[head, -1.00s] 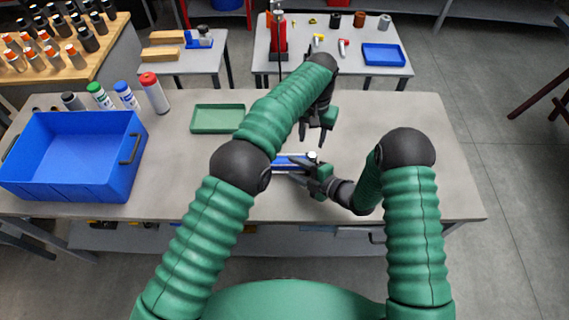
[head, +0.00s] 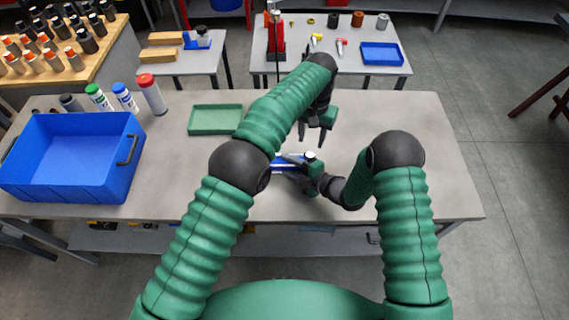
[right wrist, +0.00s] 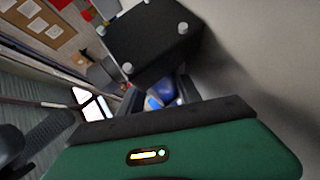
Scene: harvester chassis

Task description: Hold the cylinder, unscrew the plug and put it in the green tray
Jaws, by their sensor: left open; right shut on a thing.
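A blue, silvery-edged part, probably the cylinder (head: 286,166), lies at the front middle of the grey table, partly hidden by my left forearm. My right gripper (head: 294,176) is shut on it from the right, low over the table. In the right wrist view a blue part (right wrist: 164,90) shows beyond the gripper, mostly covered. My left gripper (head: 311,142) is open and empty, fingers downward, just above and behind the right one. A small white spot (head: 309,155) shows by the right gripper; I cannot tell whether it is the plug. The green tray (head: 215,107) is empty, left of my left forearm.
A large empty blue bin (head: 70,116) stands on the table's left. Several bottles, one with a red cap (head: 152,95), stand behind it. The table's right side is clear. Farther tables carry wood blocks (head: 165,39) and a small blue tray (head: 381,46).

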